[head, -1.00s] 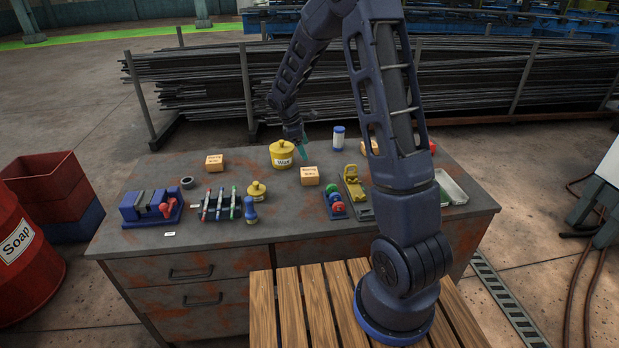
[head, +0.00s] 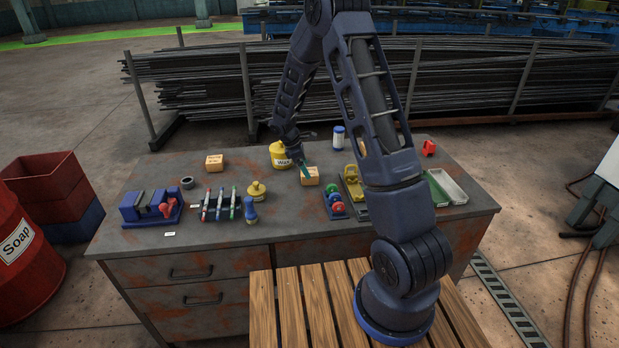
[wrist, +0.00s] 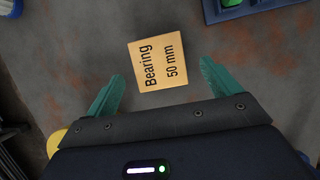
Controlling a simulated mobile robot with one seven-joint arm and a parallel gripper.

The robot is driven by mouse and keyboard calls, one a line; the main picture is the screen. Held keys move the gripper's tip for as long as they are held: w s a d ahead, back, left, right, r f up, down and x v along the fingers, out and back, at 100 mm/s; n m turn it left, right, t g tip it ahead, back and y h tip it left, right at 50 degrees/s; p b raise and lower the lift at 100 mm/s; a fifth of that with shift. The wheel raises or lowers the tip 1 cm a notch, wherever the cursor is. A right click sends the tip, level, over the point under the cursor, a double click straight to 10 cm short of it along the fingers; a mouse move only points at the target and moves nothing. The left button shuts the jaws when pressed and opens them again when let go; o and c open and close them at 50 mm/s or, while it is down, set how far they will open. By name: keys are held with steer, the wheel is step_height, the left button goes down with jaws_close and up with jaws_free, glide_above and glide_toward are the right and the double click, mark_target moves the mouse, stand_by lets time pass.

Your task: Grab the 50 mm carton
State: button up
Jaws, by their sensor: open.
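A small orange-tan carton (wrist: 162,64) lies in the wrist view, its top printed "Bearing 50 mm". It sits on the workbench, slightly turned, ahead of and between the lines of my two fingers. My gripper (wrist: 162,86) is open and empty, with teal fingers apart on either side. In the head view my gripper (head: 304,169) hangs over the same carton (head: 309,180), partly in front of it. Whether the fingertips are level with the carton or above it is hard to tell.
A yellow Wax tin (head: 281,158) stands just behind left of the carton. A tray of coloured knobs (head: 335,203) is to its right front. Another carton (head: 214,162) lies at the back left. The bench (head: 290,222) is bare around the 50 mm carton's front.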

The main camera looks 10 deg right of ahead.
mark_target(310, 172)
steer(key=x, duration=0.4)
steer(key=shift+d+f, duration=0.2)
steer(key=shift+w, duration=0.1)
steer(key=c, duration=1.3)
steer(key=shift+o, duration=0.2)
steer(key=shift+r, duration=0.15)
